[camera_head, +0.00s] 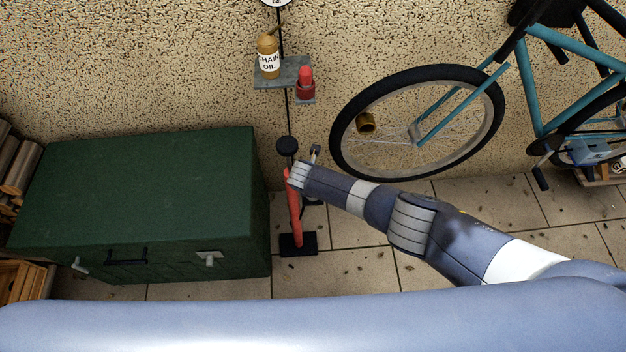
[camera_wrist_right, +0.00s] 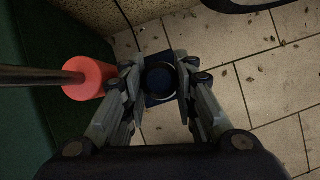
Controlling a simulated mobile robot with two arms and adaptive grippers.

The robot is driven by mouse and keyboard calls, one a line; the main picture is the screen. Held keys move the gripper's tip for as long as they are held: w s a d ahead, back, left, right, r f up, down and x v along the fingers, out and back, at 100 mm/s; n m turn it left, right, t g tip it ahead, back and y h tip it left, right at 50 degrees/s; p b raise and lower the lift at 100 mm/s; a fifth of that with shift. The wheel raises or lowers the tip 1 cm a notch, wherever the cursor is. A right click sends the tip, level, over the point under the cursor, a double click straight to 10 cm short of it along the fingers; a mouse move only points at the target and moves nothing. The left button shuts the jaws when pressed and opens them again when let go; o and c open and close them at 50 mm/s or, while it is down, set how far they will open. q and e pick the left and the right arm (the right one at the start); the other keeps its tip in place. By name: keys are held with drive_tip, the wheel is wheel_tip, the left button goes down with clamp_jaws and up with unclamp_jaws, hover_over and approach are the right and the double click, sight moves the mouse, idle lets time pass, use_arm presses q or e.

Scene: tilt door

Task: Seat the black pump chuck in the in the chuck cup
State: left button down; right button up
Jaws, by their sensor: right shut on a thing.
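The red floor pump (camera_head: 294,212) stands on a black base (camera_head: 298,244) beside the green chest, with a round black knob (camera_head: 287,146) at its top. My right gripper (camera_wrist_right: 160,76) points down just right of the red pump barrel (camera_wrist_right: 88,78). Its fingers are shut on a dark round piece (camera_wrist_right: 160,80), apparently the black pump chuck, seen end-on. A lighter ring shows around this piece, and I cannot tell whether it is the cup's rim. In the head view my right arm largely hides the grasp. My left gripper is not in view.
The green chest (camera_head: 140,200) stands close on the left. A bicycle wheel (camera_head: 343,116) is on the right. A small wall shelf (camera_head: 281,76) holds a chain oil bottle (camera_head: 268,58) and a red item (camera_head: 305,80). Tiled floor (camera_head: 360,262) is open right of the pump.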

drive_tip(key=shift+f+b, duration=0.7)
drive_tip(key=shift+f, duration=0.15)
drive_tip(key=o, duration=1.1)
drive_tip(key=shift+r, duration=0.1)
drive_tip(key=shift+r, duration=0.1)
drive_tip(key=shift+v, duration=5.9)
drive_tip(key=shift+s, duration=0.15)
